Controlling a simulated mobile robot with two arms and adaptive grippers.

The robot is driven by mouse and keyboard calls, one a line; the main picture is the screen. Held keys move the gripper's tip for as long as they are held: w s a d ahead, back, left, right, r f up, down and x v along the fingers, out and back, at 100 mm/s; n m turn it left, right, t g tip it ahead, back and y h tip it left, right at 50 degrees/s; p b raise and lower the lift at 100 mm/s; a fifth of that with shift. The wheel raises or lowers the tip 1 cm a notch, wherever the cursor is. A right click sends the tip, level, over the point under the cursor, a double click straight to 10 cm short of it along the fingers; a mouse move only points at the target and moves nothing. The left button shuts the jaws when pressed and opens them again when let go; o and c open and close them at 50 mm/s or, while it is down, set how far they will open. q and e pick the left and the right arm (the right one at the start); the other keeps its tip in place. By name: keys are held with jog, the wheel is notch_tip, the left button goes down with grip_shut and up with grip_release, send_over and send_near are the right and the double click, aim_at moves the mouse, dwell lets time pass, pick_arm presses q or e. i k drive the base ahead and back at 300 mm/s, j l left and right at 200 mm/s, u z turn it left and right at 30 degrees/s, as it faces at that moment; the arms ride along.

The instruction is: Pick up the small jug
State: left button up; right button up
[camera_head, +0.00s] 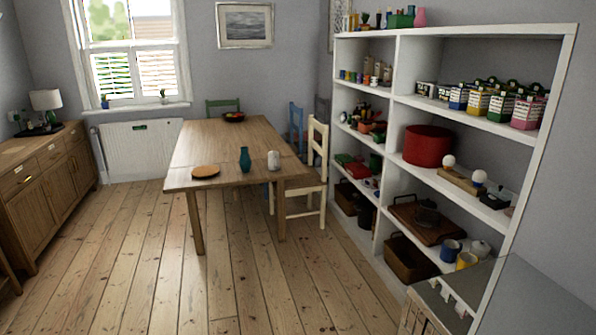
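No jug can be made out for certain. A teal vase-like vessel (245,159) stands upright near the front edge of the wooden table (222,145). A small white vessel (273,160) stands to its right on the same table; at this size I cannot tell whether it has a handle or spout. Another small white rounded vessel (480,247) is on the low right part of the white shelf unit (397,100), near a blue mug (451,250) and a yellow mug (466,260). Neither of my grippers is in view.
An orange-brown round plate (206,171) lies on the table's front left. A cream chair (317,165) stands at its right side. A wooden sideboard (45,190) with a lamp (46,101) lines the left wall. The floorboards (150,260) in front are clear.

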aim_at(273, 156)
jog(key=i, duration=2)
